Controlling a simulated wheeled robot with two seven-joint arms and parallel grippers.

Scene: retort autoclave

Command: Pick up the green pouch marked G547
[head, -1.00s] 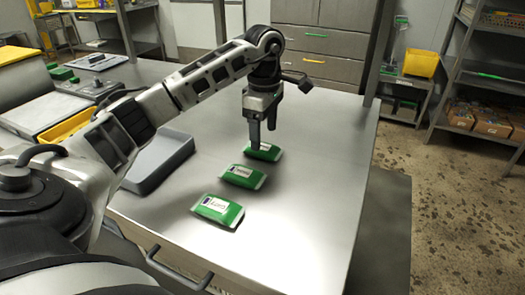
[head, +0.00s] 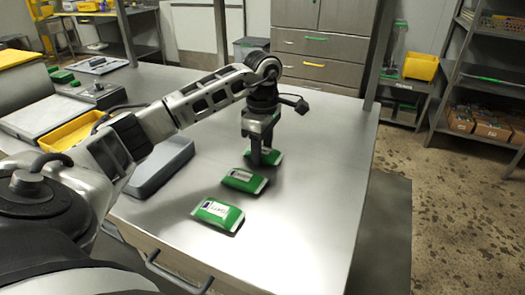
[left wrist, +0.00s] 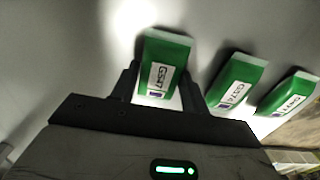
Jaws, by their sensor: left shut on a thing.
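The green pouch (head: 277,157) with a white label reading G547 is the farthest of three on the steel table. In the left wrist view this pouch (left wrist: 167,52) lies between my two fingers. My left gripper (head: 261,161) points down and is shut on its sides; it also shows in the left wrist view (left wrist: 160,83). The fingers hide part of the pouch in the head view. It appears to rest on the table. My right gripper is not in view.
The table's right side (head: 320,185) is clear.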

